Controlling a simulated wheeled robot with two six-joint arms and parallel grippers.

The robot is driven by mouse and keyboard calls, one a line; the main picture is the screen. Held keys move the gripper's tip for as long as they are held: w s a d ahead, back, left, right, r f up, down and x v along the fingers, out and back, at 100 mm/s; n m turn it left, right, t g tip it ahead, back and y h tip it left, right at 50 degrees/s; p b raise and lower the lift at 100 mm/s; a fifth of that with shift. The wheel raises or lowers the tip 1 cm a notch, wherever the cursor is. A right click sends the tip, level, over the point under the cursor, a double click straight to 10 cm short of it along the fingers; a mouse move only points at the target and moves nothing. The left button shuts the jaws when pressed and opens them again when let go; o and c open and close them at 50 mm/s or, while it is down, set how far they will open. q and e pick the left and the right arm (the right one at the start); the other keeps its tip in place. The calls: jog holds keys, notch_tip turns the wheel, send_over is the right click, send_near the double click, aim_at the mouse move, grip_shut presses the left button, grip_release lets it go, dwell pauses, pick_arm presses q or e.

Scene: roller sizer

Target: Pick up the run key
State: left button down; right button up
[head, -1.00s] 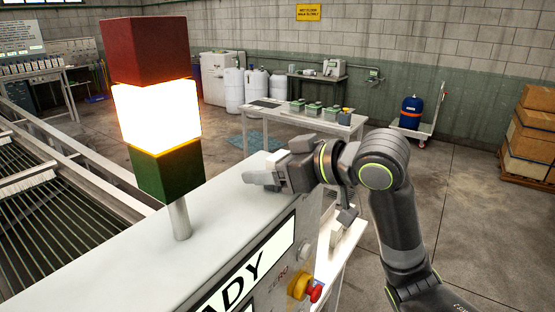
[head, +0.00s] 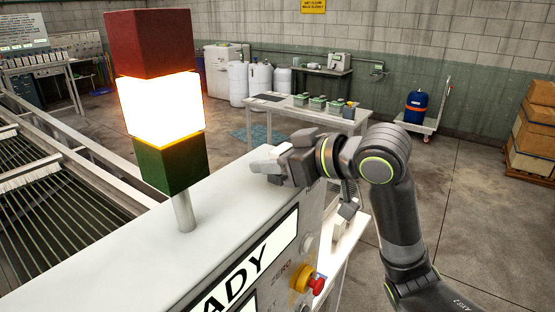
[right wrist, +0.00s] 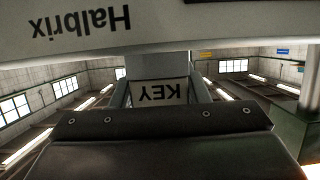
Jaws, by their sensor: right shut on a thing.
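My right gripper (head: 270,162) reaches over the top edge of the grey machine cabinet (head: 130,265) in the head view. In the right wrist view, its two fingers (right wrist: 162,95) are shut on a pale block marked KEY, the run key (right wrist: 162,91), whose lettering appears upside down. In the head view a light-coloured piece shows at the fingertips, but I cannot make out the key there. The cabinet's panel with the name Halbrix (right wrist: 80,22) crosses the top of the wrist view, close to the key. My left gripper is not in view.
A signal tower (head: 160,105) with its middle lamp lit stands on the cabinet, left of my gripper. A red and yellow stop button (head: 309,280) sticks out of the panel. A table with green items (head: 318,103) stands behind. Open floor lies to the right.

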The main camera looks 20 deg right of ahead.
jog(key=shift+r, duration=0.1)
notch_tip(320, 180, up, 10)
jog(key=b, duration=0.3)
dwell(0.3)
jog(key=shift+f, duration=0.25)
